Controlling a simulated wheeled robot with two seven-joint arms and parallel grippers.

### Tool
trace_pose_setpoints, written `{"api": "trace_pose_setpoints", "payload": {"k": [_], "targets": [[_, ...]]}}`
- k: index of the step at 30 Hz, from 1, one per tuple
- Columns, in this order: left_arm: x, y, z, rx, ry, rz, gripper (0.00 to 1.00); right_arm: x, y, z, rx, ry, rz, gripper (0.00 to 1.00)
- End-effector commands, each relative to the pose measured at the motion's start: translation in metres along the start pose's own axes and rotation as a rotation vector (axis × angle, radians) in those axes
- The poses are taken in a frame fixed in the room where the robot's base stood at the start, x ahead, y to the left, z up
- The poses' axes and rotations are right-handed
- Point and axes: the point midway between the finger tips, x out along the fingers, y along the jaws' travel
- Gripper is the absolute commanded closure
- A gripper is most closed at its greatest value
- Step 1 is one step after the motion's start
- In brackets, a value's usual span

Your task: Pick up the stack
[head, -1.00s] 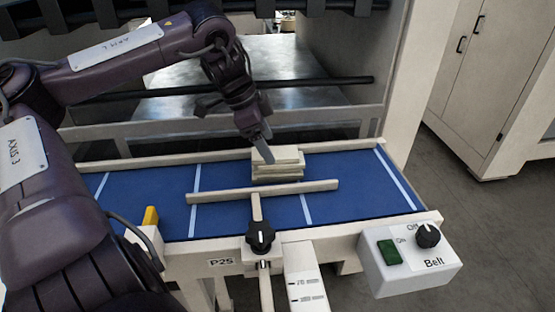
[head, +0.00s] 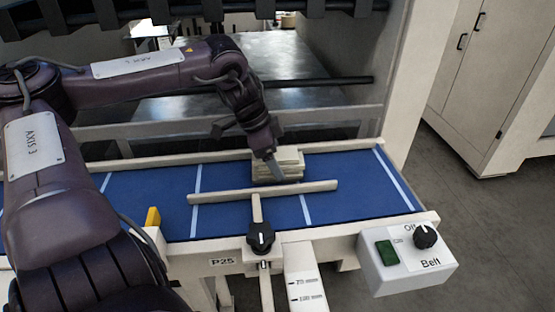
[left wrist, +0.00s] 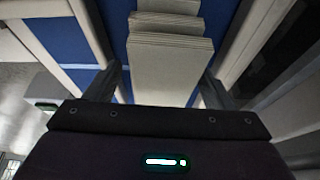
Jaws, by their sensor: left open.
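The stack (head: 290,163) of flat, cream-coloured pieces lies on the blue belt (head: 345,195), between the far rail and the shorter guide bar. Its layers are slightly uneven. My left gripper (head: 276,172) points down at the stack's left front part in the head view. In the left wrist view, the stack (left wrist: 170,60) lies between the two spread fingers of my left gripper (left wrist: 165,85), one finger to each side. The gripper is open. I cannot tell whether either finger touches the stack. My right gripper is not in view.
The guide bar (head: 265,192) with a black knob (head: 260,237) runs close in front of the stack. The belt's far rail (head: 340,147) is behind it. A control box (head: 405,262) stands at the front right. The belt's right part is clear.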

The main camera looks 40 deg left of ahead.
Motion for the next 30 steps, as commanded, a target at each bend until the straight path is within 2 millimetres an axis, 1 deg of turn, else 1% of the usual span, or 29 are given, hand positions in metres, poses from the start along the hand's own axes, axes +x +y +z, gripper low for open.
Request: {"api": "trace_pose_setpoints", "payload": {"k": [15, 16, 24, 27, 30], "targets": [[0.0034, 0.0, 0.0013, 0.001, 0.0, 0.0, 0.24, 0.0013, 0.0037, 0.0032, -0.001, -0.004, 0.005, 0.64], [0.0034, 0.0, 0.0013, 0.001, 0.0, 0.0, 0.25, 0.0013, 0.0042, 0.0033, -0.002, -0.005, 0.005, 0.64], [0.0034, 0.0, 0.0014, 0.0, 0.0, 0.0, 0.6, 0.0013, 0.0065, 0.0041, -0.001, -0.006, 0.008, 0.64], [0.0031, -0.0002, 0.0011, 0.001, 0.001, -0.001, 0.72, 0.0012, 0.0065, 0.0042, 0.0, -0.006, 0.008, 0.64], [0.0032, -0.0002, 0.0011, 0.001, 0.001, -0.001, 0.72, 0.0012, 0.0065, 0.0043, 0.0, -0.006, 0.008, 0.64]]}}
